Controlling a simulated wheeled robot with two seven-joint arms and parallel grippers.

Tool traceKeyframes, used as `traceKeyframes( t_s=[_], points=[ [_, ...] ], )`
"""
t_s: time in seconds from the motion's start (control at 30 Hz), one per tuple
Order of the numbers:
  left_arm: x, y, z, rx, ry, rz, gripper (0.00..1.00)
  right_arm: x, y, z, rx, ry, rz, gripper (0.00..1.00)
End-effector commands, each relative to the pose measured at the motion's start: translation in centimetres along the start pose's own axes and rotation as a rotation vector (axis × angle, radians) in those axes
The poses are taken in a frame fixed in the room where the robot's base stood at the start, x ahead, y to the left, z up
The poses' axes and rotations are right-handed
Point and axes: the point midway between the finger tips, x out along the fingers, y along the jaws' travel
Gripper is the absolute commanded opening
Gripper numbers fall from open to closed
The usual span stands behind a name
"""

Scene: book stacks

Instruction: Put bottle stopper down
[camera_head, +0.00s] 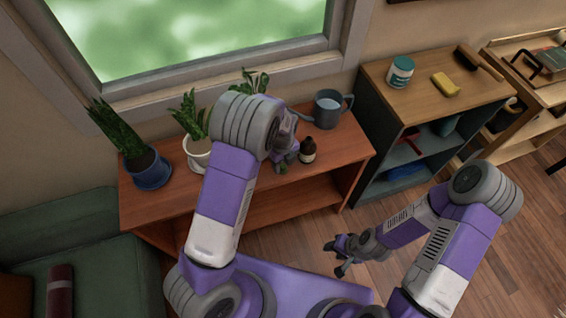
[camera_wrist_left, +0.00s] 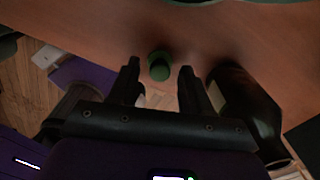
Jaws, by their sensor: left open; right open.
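The green bottle stopper (camera_head: 283,169) is at the front edge of the reddish wooden shelf top. In the left wrist view the stopper (camera_wrist_left: 159,60) shows just beyond and between the fingertips, against the wood. My left gripper (camera_wrist_left: 160,74) is open, with a finger on either side of the stopper's near end; contact cannot be told. In the head view my left gripper (camera_head: 285,158) is partly hidden by its own wrist. A dark bottle (camera_head: 307,151) stands just right of the stopper, and shows beside the right finger (camera_wrist_left: 245,100). My right gripper (camera_head: 342,257) is open and empty over the floor.
Potted plants (camera_head: 151,172) (camera_head: 197,153) stand left on the wooden shelf (camera_head: 240,198). A grey watering can (camera_head: 327,108) stands behind the bottle. A second cabinet (camera_head: 425,100) at right bears a teal-and-white jar (camera_head: 400,73), a yellow sponge (camera_head: 445,84) and a brush (camera_head: 478,61).

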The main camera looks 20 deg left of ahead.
Motion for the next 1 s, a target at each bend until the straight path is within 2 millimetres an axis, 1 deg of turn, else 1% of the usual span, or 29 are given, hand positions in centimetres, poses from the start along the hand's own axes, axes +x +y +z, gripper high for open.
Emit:
traceKeyframes(
  t_s=[0.17,0.3,0.4,0.5,0.6,0.7,1.0],
  points=[
    [-3.4,-0.1,0.0,0.000,-0.001,-0.006,0.48,-1.1,-0.4,0.1,0.000,0.000,0.000,0.43],
    [-6.7,-0.1,0.0,-0.001,-0.001,-0.006,0.48,-2.1,-0.8,0.1,0.000,0.000,0.000,0.43],
    [-8.7,-0.1,0.0,0.000,0.000,-0.005,0.48,-2.6,-1.0,0.1,0.000,0.000,0.000,0.43],
    [-10.3,-0.1,0.0,-0.001,0.000,-0.004,0.48,-3.0,-1.1,0.1,0.000,0.000,0.000,0.43],
    [-11.3,-0.1,0.0,-0.001,0.000,-0.003,0.48,-3.2,-1.2,0.1,0.000,0.000,0.000,0.43],
    [-11.9,-0.1,0.0,-0.001,0.000,-0.002,0.48,-3.4,-1.3,0.1,0.000,0.000,0.000,0.43],
    [-12.0,0.0,0.0,-0.001,0.000,-0.001,0.48,-3.3,-1.2,0.1,0.000,0.000,0.000,0.43]
  ],
)
